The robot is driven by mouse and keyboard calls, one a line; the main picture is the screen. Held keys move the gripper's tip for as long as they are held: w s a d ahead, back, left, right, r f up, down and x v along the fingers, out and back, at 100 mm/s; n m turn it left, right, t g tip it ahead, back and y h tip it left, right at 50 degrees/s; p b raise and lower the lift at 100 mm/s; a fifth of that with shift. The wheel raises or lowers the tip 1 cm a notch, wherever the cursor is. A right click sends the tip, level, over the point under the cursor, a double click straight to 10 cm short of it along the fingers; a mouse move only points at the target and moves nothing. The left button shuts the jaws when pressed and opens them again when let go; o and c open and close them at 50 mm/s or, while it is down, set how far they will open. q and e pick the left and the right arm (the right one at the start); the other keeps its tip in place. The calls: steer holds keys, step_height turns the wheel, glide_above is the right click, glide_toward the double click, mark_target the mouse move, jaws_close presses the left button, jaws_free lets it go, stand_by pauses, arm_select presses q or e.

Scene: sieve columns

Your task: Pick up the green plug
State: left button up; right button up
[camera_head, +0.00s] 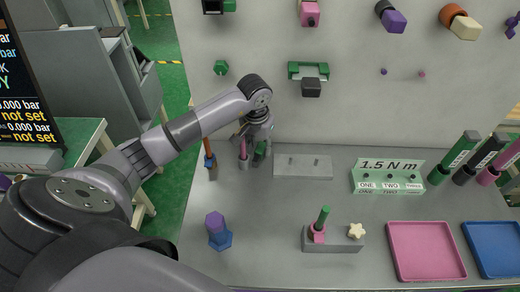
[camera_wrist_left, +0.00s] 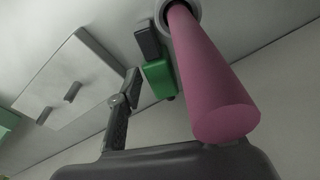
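The green plug (camera_head: 260,152), a green block with a dark part, is on the table near the wall, right of a pink rod (camera_head: 243,150). In the left wrist view, the green plug (camera_wrist_left: 158,78) is partly hidden by the large pink rod (camera_wrist_left: 212,80). My left gripper (camera_head: 258,132) points down above the plug. One dark finger shows left of the plug in the wrist view. The other is hidden, perhaps behind the rod, so I cannot tell open from shut. My right gripper is not in view.
An orange-handled tool (camera_head: 208,155) stands left of the pink rod. A grey block (camera_head: 303,167) is on the right. In front are a purple-and-blue piece (camera_head: 218,232) and a grey block (camera_head: 333,243) holding a pink-and-green piece. Pink (camera_head: 425,252) and blue (camera_head: 495,248) trays lie at the right.

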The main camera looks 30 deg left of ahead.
arm_select(q)
steer(key=shift+w+f, duration=0.1)
steer(key=shift+f, duration=0.65)
steer(key=shift+c, duration=0.4)
jaws_close()
